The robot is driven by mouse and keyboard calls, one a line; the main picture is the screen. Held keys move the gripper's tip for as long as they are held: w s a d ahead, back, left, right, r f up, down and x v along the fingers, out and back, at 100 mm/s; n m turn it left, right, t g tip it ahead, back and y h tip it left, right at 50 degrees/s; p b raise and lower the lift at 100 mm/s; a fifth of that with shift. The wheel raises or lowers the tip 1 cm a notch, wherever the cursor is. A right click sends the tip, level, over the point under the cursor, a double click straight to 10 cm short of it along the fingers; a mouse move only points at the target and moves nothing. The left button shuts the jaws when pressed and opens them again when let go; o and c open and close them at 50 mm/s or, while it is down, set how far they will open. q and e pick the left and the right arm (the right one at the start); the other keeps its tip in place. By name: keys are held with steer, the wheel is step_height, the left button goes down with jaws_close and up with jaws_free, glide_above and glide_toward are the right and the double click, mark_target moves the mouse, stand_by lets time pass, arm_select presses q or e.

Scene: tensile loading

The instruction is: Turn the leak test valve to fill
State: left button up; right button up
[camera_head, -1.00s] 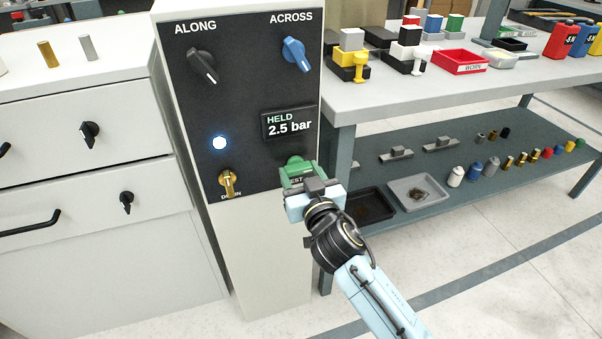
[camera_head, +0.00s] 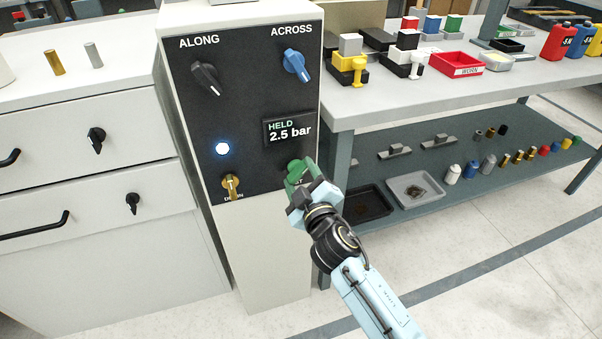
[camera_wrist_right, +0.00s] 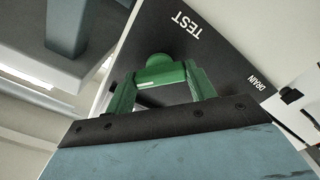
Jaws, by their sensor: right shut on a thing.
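The leak test valve is a green knob at the lower right of the black panel (camera_head: 255,95), beside the TEST lettering in the right wrist view (camera_wrist_right: 185,25). Its round green part (camera_wrist_right: 160,68) shows there between the green fingers. My right gripper (camera_head: 300,178) is shut on the valve, tilted in the head view, and hides much of it and its label. The pressure display (camera_head: 288,131) above it reads HELD 2.5 bar. My left gripper is not in view.
A brass drain handle (camera_head: 231,186) and a lit white lamp (camera_head: 222,149) are left of the valve. The black ALONG knob (camera_head: 206,77) and blue ACROSS knob (camera_head: 296,64) are above. A bench with a lower shelf (camera_head: 455,185) stands close on the right.

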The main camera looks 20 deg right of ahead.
steer(key=n, duration=0.3)
steer(key=shift+n+p, duration=0.4)
arm_select(q)
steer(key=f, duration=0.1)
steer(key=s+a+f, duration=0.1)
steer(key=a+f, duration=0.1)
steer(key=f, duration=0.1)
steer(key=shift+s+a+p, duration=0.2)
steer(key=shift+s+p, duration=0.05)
steer(key=shift+p, duration=0.15)
arm_select(e)
steer(key=n, duration=0.4)
steer(key=shift+n, duration=0.4)
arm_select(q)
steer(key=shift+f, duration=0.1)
arm_select(e)
steer(key=o, duration=1)
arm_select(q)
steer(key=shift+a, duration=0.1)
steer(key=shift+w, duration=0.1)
arm_select(e)
steer(key=shift+s, duration=0.1)
